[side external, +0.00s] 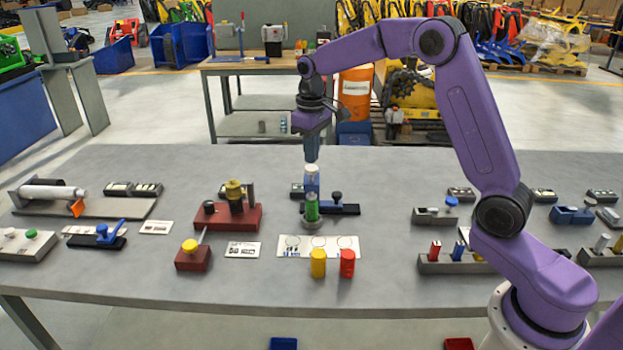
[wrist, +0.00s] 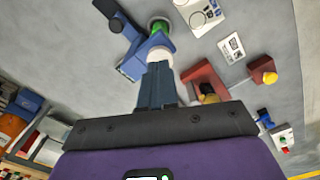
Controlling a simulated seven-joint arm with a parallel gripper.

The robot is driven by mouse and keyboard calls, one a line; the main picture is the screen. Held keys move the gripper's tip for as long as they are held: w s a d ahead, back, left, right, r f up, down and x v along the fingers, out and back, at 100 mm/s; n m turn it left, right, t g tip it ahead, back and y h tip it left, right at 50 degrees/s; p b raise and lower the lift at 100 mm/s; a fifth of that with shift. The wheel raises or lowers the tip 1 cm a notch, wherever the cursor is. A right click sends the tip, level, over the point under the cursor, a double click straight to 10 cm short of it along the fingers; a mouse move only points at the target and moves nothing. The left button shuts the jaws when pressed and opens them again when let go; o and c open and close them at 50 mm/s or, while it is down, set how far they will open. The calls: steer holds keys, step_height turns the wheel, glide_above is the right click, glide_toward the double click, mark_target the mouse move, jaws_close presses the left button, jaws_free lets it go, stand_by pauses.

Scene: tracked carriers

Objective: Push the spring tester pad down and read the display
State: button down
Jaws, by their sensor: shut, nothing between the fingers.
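The spring tester stands upright near the table's middle. In the side external view it shows a white round pad (side external: 312,169) on top, a blue section (side external: 312,185) below, and a green cylinder (side external: 312,208) at the bottom on a round grey foot. My gripper (side external: 312,158) points straight down with shut, empty fingers right over the pad. I cannot tell whether the tips touch it. In the wrist view the fingers (wrist: 158,80) partly cover the white pad (wrist: 157,54), with the green part (wrist: 159,27) beyond. I cannot make out a display reading.
A dark blue bar with a knob (side external: 337,198) lies right beside the tester. A red fixture (side external: 228,217) stands to the left. A white card (side external: 290,248), a yellow cylinder (side external: 318,263) and a red cylinder (side external: 347,264) are in front.

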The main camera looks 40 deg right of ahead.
mark_target(312, 168)
steer(key=shift+f, duration=0.1)
steer(key=shift+f, duration=1.2)
steer(key=shift+s+f, duration=0.1)
steer(key=shift+f, duration=0.7)
stand_by(0.5)
steer(key=shift+r, duration=3.1)
